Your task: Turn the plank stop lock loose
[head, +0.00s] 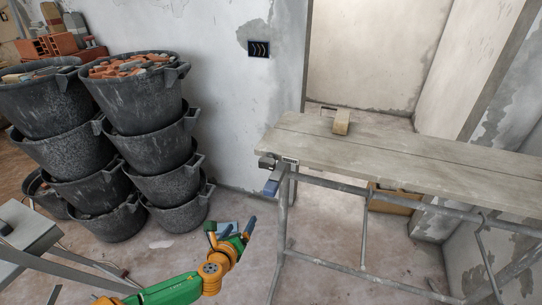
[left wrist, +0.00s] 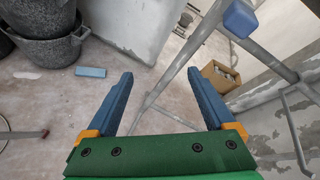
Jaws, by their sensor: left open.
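The plank stop lock (head: 271,187) is a small blue handle on a grey metal fitting. It sits at the near left end of the trestle, just under the end of the plank (head: 400,163). In the left wrist view the blue lock (left wrist: 240,18) is at the top right, beyond my right-hand finger. My left gripper (head: 232,225) is open and empty, below and to the left of the lock in the head view. Its two blue fingers (left wrist: 158,85) stand wide apart over the floor, not touching the lock. My right gripper is out of view.
Black buckets (head: 150,130) stand in tall stacks at the left, the top ones full of rubble. Trestle legs (head: 282,235) stand right of my gripper. A cardboard box (left wrist: 220,77) is under the trestle.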

